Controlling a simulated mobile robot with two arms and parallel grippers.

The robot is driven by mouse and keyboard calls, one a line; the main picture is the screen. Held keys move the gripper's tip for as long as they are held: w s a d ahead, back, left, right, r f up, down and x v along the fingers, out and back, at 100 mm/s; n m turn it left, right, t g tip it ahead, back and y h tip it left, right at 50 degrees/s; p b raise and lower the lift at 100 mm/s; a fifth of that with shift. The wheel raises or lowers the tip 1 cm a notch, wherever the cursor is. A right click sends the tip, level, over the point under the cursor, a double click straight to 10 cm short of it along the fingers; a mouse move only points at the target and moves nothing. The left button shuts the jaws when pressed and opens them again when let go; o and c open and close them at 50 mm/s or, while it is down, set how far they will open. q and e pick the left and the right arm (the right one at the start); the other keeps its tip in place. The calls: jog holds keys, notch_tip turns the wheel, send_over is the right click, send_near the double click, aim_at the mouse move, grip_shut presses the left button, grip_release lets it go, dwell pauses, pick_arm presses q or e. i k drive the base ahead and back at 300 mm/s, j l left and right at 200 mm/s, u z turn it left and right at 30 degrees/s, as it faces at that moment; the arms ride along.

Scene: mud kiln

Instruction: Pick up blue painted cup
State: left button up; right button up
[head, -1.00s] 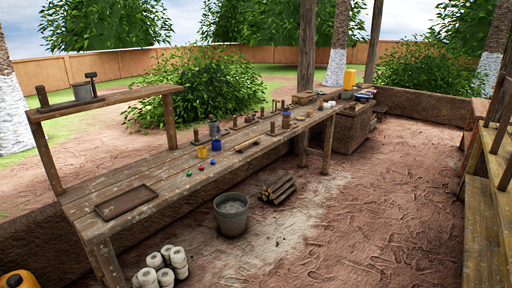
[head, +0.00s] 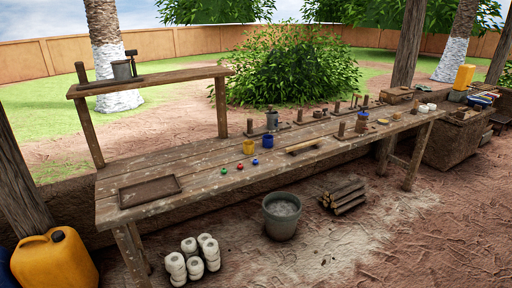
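A small blue cup (head: 267,141) stands upright on the long wooden workbench (head: 160,161), near the middle of its left half. A yellow cup (head: 249,147) stands just to its left, close beside it. A grey metal container stands behind the blue cup. Neither of my grippers shows in the head view.
A shallow tray (head: 150,203) lies at the bench's left end. A bucket (head: 282,232), firewood (head: 344,196), white rolls (head: 193,272) and a yellow jerrycan (head: 54,264) are on the ground. Bare ground lies at lower right.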

aim_at(268, 139)
jog(key=u, duration=0.5)
jog(key=i+l+u, duration=0.45)
jog(key=l, duration=0.25)
jog(key=i+l+u, duration=0.25)
jog(key=l+u, duration=0.25)
jog(key=l, duration=0.25)
